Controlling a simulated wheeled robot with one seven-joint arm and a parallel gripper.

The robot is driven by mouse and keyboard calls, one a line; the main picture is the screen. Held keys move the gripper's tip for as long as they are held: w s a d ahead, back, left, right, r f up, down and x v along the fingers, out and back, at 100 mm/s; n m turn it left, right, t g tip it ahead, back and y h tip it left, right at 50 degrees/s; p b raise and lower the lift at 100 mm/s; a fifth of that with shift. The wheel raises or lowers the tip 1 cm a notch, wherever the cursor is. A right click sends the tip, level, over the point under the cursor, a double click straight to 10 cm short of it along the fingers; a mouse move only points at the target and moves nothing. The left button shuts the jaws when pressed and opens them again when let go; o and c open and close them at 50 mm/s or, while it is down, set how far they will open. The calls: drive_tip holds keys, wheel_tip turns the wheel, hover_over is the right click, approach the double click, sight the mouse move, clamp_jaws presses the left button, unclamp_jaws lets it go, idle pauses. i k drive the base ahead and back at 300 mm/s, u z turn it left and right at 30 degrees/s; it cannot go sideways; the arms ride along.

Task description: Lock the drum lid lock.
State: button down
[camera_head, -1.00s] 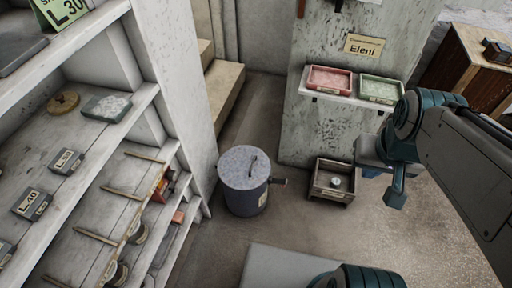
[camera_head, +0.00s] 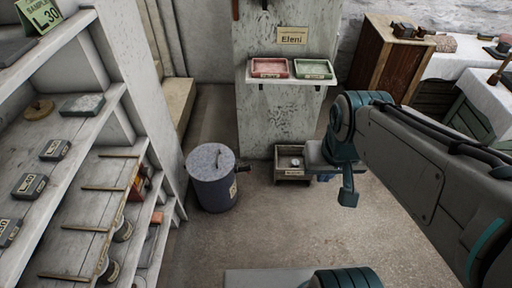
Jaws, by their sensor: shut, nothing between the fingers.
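The grey-blue drum (camera_head: 211,190) stands upright on the floor, left of the picture's middle. Its speckled lid (camera_head: 205,157) lies on top, with a dark handle on the lid's right part. A small dark part (camera_head: 243,168) sticks out at the drum's right side near the rim; it may be the lock, but its position cannot be read. My gripper (camera_head: 348,198) hangs to the right of the drum, well apart from it, pointing down. It is shut and empty.
An open wooden box (camera_head: 280,177) with a small round thing stands between drum and gripper, by the wall pillar. A wall shelf (camera_head: 290,81) carries a red and a green tray. Shelving (camera_head: 115,130) fills the left. Floor in front of the drum is clear.

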sight(248, 169)
drive_tip(key=i, duration=1.2)
drive_tip(key=z, duration=0.55)
